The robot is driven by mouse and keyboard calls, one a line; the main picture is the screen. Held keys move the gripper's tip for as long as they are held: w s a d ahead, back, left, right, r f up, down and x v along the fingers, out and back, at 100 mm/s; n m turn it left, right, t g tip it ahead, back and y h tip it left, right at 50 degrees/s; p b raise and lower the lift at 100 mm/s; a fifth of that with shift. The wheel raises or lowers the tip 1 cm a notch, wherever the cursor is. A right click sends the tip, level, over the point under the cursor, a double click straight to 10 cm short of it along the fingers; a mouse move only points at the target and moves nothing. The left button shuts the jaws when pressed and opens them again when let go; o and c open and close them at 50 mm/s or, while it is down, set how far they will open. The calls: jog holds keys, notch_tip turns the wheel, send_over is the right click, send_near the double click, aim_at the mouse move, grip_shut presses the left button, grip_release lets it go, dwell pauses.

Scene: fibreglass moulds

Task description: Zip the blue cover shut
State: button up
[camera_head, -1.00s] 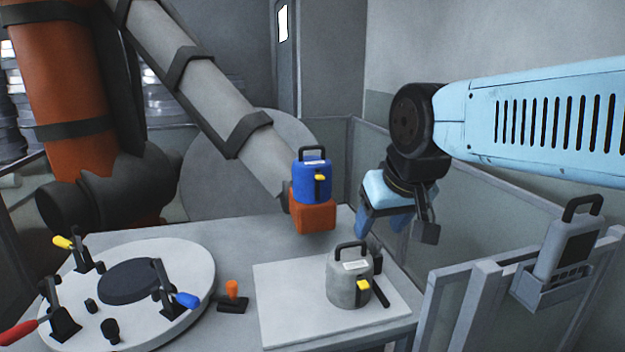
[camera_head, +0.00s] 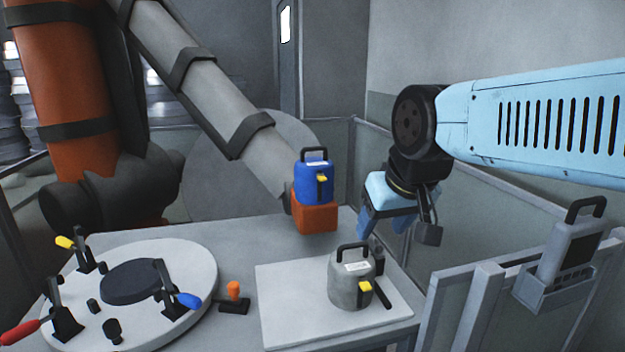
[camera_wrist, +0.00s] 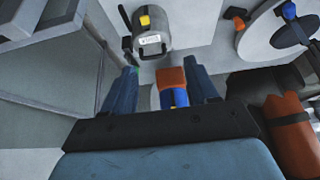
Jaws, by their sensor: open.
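The blue cover (camera_head: 314,182) is wrapped around a rounded body with a dark handle on top. It sits on the orange end of a large grey and orange arm, left of my gripper. A yellow pull tab (camera_head: 321,178) sits on a dark strip down its front; I cannot tell how far the strip is closed. My gripper (camera_head: 383,236) is open and empty, tilted downward, apart from the cover.
A grey covered container (camera_head: 350,283) with a yellow tab stands on a white board (camera_head: 290,312). A round plate (camera_head: 190,262) with several clamps is at left. An orange-handled piece (camera_head: 234,296) lies between. A railing with a grey device (camera_head: 571,252) stands at right.

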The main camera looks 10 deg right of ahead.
dwell(0.3)
jog(key=shift+w+r, duration=0.2)
jog(key=c, duration=0.3)
jog(key=shift+g, duration=0.5)
jog(key=w+r, duration=0.1)
jog(key=w, duration=0.1)
jog(key=w+r, duration=0.1)
jog(key=w, duration=0.1)
jog(key=w+r, duration=0.1)
jog(key=w, duration=0.1)
jog(key=shift+w+r, duration=0.25)
jog(key=shift+w, duration=0.15)
jog(key=c, duration=0.7)
jog(key=shift+g, duration=0.6)
jog(key=w, duration=0.3)
jog(key=w+r, duration=0.1)
jog(key=w, duration=0.2)
jog(key=w+r, duration=0.1)
jog(key=w, duration=0.2)
jog(key=shift+w+r, duration=0.1)
jog(key=shift+r, duration=0.1)
grip_shut()
jog(key=w+f+g, duration=0.2)
jog(key=w, duration=1.6)
jog(key=shift+w, duration=0.15)
jog(key=shift+d+f, duration=0.1)
